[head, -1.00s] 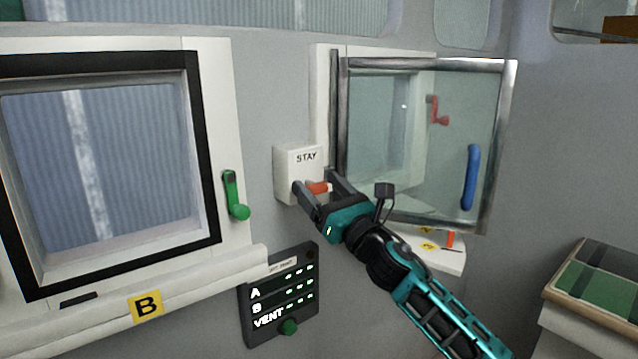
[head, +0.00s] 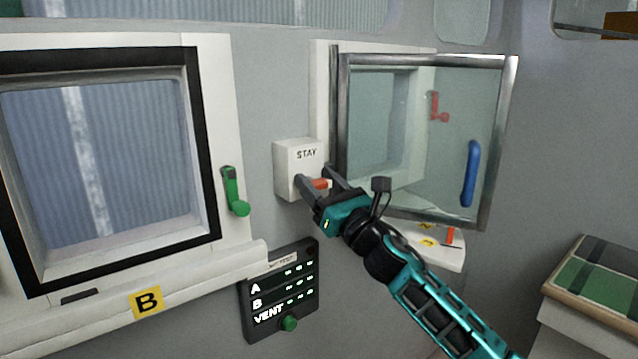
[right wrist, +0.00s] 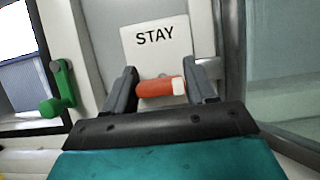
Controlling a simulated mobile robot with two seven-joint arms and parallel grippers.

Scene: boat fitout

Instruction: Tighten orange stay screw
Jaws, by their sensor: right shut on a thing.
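The orange stay screw (head: 320,184) is on the front of the white box marked STAY (head: 291,165), beside the frame of the open window on the right. My right gripper (head: 314,180) is shut on the screw, one finger on each side. In the right wrist view the orange screw (right wrist: 160,88) lies crosswise between the fingers, with a pale end at right. The STAY box (right wrist: 156,42) is just behind it. The screw's thread is hidden. My left gripper is not in view.
The open glass window (head: 430,140) with a blue handle (head: 470,175) stands out close to the right of my gripper. A green handle (head: 235,192) is to the left. A dark panel (head: 281,292) marked A, B, VENT is below.

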